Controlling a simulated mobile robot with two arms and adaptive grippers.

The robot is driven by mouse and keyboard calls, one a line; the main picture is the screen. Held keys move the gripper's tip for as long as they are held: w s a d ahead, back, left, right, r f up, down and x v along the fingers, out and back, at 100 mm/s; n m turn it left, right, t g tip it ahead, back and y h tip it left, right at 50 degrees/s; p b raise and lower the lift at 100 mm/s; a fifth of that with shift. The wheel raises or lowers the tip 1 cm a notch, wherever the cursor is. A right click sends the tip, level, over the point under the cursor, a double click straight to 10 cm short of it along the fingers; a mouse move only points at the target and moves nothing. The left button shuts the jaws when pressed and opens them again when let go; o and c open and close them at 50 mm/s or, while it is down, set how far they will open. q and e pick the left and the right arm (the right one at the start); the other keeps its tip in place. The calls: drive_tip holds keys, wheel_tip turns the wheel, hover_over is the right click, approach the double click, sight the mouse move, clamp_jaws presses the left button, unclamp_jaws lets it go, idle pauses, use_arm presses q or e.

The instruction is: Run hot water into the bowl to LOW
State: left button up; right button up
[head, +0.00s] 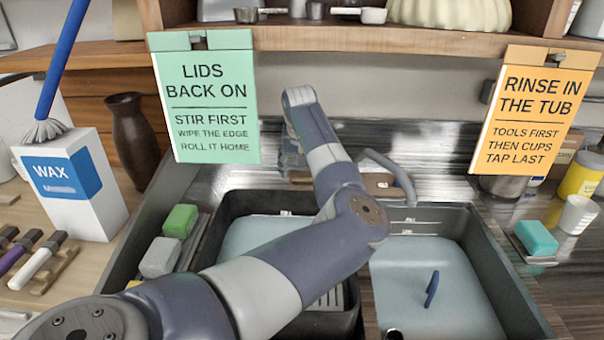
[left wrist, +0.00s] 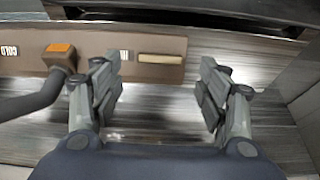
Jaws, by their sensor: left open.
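My left gripper (left wrist: 157,80) is open and empty over the metal deck in the left wrist view. A brown tap panel (left wrist: 180,75) lies beneath its fingertips, with an orange-topped knob (left wrist: 60,55), upside-down lettering that seems to read COLD, and a cream bar (left wrist: 160,58) between the fingers. In the head view my arm mostly hides the gripper and part of the panel (head: 385,184). The curved grey spout (head: 398,175) points toward the right basin (head: 490,255). Both right and left basin (head: 235,205) hold pale blue water and show wall marks. Which is the bowl is unclear. My right gripper is out of view.
A dark blue object (head: 432,289) is in the right basin. Green (head: 180,221) and grey (head: 161,257) blocks lie left of the sink, a teal block (head: 537,238) right. Hanging signs, green (head: 207,110) and orange (head: 530,110), flank my arm below the shelf (head: 370,38).

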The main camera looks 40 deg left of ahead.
sight(302, 180)
use_arm(q)
drive_tip(key=x, duration=0.3)
drive_tip(key=shift+w+a+f, duration=0.15)
drive_tip(key=shift+w+f, duration=0.05)
drive_tip(key=shift+f, duration=0.4)
drive_tip(key=shift+c, duration=0.8)
drive_tip(key=c, duration=0.9)
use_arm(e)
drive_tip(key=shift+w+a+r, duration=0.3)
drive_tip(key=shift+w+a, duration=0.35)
